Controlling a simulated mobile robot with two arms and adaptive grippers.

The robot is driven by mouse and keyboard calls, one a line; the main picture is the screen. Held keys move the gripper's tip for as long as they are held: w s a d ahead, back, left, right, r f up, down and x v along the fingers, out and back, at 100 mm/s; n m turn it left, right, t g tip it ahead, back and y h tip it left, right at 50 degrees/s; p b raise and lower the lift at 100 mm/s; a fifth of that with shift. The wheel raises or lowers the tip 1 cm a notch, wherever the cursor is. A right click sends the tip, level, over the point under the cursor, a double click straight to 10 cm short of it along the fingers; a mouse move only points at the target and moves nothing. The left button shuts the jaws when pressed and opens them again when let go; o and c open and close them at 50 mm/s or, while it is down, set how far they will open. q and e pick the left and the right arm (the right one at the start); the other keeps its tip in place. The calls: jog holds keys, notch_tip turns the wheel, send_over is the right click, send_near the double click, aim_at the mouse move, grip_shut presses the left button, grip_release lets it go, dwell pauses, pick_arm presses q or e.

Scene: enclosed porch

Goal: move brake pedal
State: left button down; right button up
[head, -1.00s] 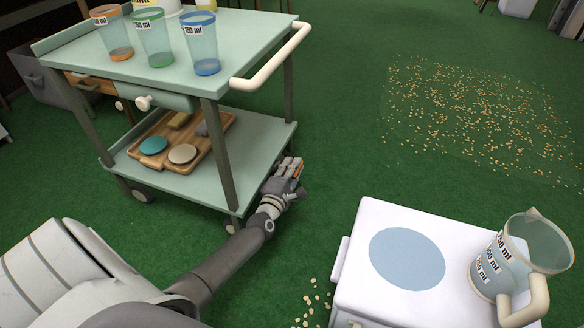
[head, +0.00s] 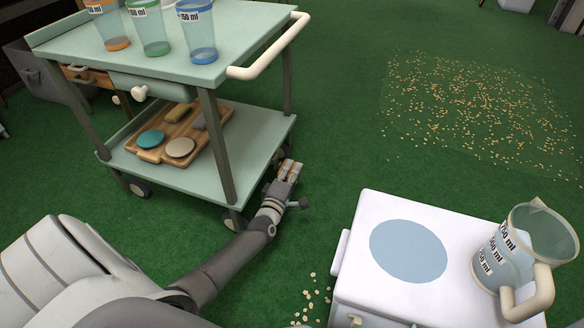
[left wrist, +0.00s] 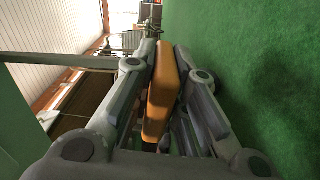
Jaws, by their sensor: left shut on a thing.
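The brake pedal (left wrist: 163,92) is an orange block with rounded edges. In the left wrist view it lies between the two grey fingers of my left gripper (left wrist: 168,95), which is shut on it. In the head view my left gripper (head: 289,170) is low, beside the right end of the pale green cart (head: 268,128), near its lower shelf and wheel. Only small bits of orange show between the fingers there, and the pedal's mount is hidden. My right gripper is not in view.
A wooden tray (head: 172,135) holds several items on the lower shelf. A white stand (head: 375,207) with a jug (head: 505,262) is at the right. Grains (head: 480,110) lie on green floor.

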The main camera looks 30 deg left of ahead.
pick_arm(q)
jog(key=shift+a+f+m, duration=0.15)
jog(key=shift+f+m, duration=0.65)
jog(key=shift+f, duration=0.05)
jog(key=shift+s, duration=0.1)
jog(key=c, duration=1.4)
grip_release()
jog(key=shift+c, duration=0.2)
